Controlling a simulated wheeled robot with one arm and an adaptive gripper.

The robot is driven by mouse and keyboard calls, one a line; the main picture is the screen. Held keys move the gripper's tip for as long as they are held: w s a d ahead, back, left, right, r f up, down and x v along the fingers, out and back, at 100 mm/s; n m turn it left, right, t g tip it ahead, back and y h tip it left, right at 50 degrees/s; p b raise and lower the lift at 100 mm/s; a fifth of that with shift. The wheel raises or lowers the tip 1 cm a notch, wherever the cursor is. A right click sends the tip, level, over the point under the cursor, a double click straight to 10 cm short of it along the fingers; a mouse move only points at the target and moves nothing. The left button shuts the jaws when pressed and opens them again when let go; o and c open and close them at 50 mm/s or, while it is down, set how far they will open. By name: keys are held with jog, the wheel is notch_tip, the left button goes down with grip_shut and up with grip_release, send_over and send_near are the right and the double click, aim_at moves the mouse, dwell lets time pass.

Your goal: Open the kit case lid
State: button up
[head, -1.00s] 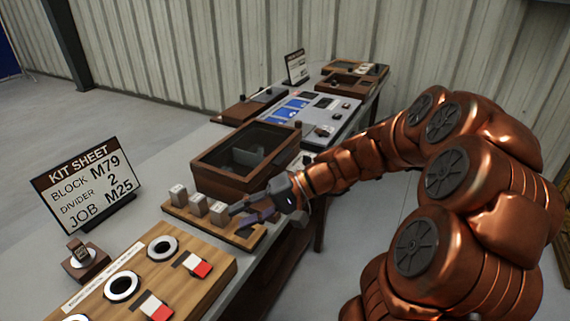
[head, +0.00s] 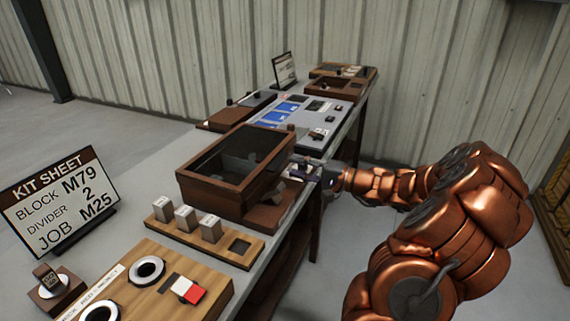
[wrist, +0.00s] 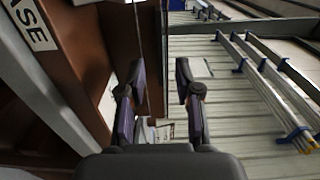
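The kit case (head: 209,188) is a brown box on the bench with a dark see-through lid (head: 240,148). The lid lies closed on it. My gripper (head: 302,171) is at the right side of the case, by its front right part, low over the bench edge. In the wrist view my gripper (wrist: 159,80) has its two fingers apart with nothing held between them. A brown wall of the case (wrist: 95,50), with a white label ending in "ASE", shows left of the fingers. Whether a finger touches the case I cannot tell.
A wooden rack (head: 162,228) with 3 grey blocks and one empty square slot stands in front of the case. A kit sheet sign (head: 62,205) is at the left. A grey panel with blue screens (head: 312,118) lies behind. Free floor is to the right.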

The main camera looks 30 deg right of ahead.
aim_at(282, 163)
jog(key=shift+x, duration=2.05)
grip_shut()
